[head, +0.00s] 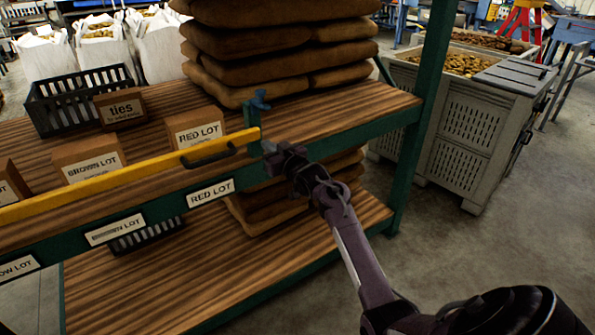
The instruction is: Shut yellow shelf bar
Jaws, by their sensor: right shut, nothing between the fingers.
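The yellow shelf bar (120,179) runs along the front edge of the wooden shelf, rising from the left edge of the head view to its right end near a green post. A black handle (208,154) sits on the bar near that end. A blue latch piece (259,101) tops the short green post (251,118) behind the bar's end. My right gripper (266,148) is shut and empty, with its tips close to the bar's right end; I cannot tell whether they touch. My left gripper is not in view.
On the shelf (330,118) stand a RED LOT box (195,131), a BROWN LOT box (88,160), a ties box (120,108) and a black basket (60,111). Stacked brown sacks (280,50) stand behind. A grey crate (462,128) is at right; floor between is clear.

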